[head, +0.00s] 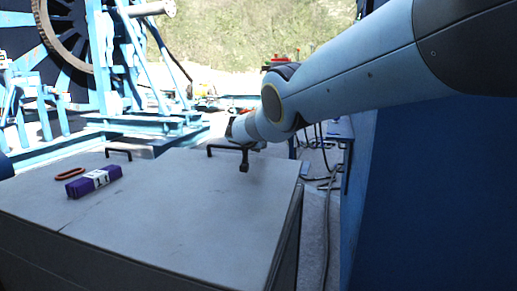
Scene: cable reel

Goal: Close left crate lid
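The grey crate top fills the lower left of the head view, with a faint seam across it. The left lid (40,203) appears to lie flat, with a dark handle (118,153) at its far edge. The wider right lid (190,215) also lies flat, with a dark handle (228,149) at its far edge. My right arm reaches in from the upper right. My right gripper (244,162) is small and dark at the right end of the right handle; whether it touches or grips it cannot be told. My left gripper is not in view.
A purple pack with a white label (93,181) and a red-orange loop (70,173) lie on the crate top at left. A large cable reel (45,50) on a blue frame stands behind. A blue wall (440,190) closes the right; cables (328,185) lie on the floor.

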